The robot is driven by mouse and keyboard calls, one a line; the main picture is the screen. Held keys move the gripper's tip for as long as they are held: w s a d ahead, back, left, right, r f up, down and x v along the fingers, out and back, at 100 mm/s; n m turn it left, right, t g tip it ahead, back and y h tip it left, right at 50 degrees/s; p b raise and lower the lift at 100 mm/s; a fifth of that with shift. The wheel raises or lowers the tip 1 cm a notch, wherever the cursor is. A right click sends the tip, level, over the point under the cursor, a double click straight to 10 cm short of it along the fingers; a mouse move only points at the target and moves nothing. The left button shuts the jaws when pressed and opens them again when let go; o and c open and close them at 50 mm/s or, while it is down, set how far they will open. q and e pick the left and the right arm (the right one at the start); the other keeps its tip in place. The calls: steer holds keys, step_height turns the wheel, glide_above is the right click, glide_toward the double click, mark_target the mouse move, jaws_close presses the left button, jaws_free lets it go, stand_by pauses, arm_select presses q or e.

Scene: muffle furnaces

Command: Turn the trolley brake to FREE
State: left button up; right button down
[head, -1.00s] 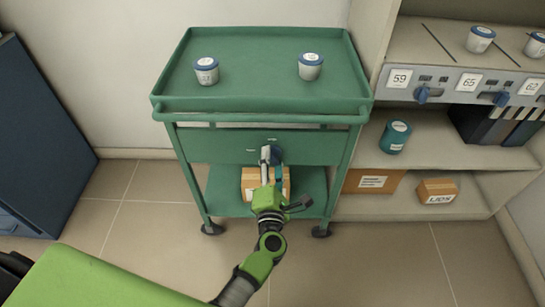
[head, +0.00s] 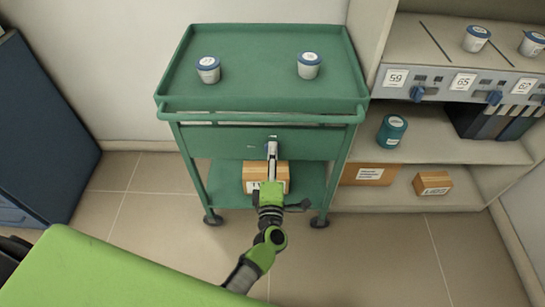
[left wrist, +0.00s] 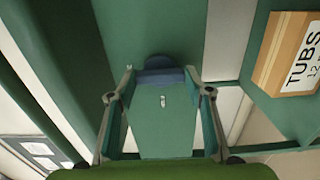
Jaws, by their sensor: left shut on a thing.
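The green trolley (head: 260,90) stands against the wall with its front panel (head: 215,143) facing me. The blue brake knob (left wrist: 160,76) is on that panel; in the head view my gripper mostly covers it. My left gripper (head: 272,148) reaches up to the panel from below. In the left wrist view the left gripper (left wrist: 159,80) has a fingertip on each side of the knob and is shut on it. A small white mark shows on the green panel. I cannot read the brake labels or tell which setting the knob is at. My right gripper is not in view.
Two blue-lidded tubs (head: 208,69) (head: 308,65) stand on the trolley top. A cardboard box (head: 254,176) sits on its lower shelf, close behind my gripper; it also shows in the left wrist view (left wrist: 290,55). Shelving (head: 440,150) stands at the right. The floor in front is clear.

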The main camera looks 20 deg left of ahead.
arm_select(q)
steer(key=shift+f, duration=0.1)
steer(key=o, duration=1.1)
steer(key=v, duration=0.7)
steer(key=shift+s, duration=0.3)
steer(key=shift+d, duration=0.15)
